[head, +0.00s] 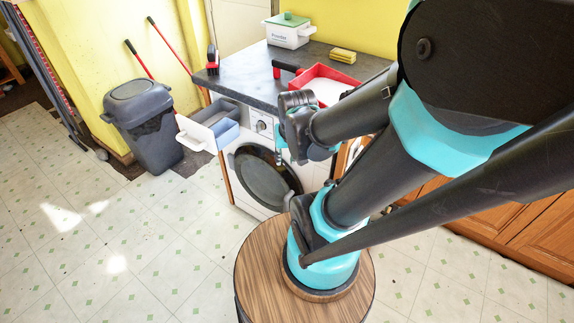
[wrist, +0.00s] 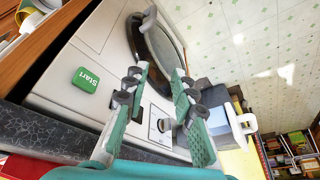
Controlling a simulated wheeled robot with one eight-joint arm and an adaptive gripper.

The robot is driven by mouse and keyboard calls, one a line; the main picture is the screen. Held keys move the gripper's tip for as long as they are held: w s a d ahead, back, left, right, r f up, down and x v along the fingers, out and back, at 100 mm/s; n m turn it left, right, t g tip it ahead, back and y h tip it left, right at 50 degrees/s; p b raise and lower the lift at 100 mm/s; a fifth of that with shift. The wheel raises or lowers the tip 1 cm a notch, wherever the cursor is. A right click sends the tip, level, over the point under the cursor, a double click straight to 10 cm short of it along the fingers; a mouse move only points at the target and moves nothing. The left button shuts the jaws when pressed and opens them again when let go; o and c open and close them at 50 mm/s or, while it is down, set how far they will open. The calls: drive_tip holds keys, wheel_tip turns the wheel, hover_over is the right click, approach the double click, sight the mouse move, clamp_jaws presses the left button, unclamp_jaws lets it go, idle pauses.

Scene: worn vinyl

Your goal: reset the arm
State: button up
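My arm reaches from the right side of the head view toward the front of a white washing machine (head: 240,140). My gripper (head: 280,150) is in front of the machine's upper front, beside the control panel, and arm parts hide some of it. In the wrist view my gripper (wrist: 160,72) shows two teal-padded fingers standing apart, with nothing between them. Beyond the fingers are the machine's dial (wrist: 162,125), the green Start button (wrist: 86,80) and the round door (wrist: 158,45). I cannot tell whether a finger touches the panel.
The detergent drawer (head: 208,128) is pulled out to the left of my gripper. The dark countertop (head: 235,85) holds a red tray (head: 318,75), a powder box (head: 288,35) and a yellow sponge (head: 343,55). A grey bin (head: 150,125) stands left. The left floor is clear.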

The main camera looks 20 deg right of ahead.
drive_tip(key=shift+s+a+f+n, duration=0.2)
drive_tip(key=shift+s+f+n, duration=0.55)
drive_tip(key=shift+s+n, duration=0.25)
drive_tip(key=shift+o, duration=0.4)
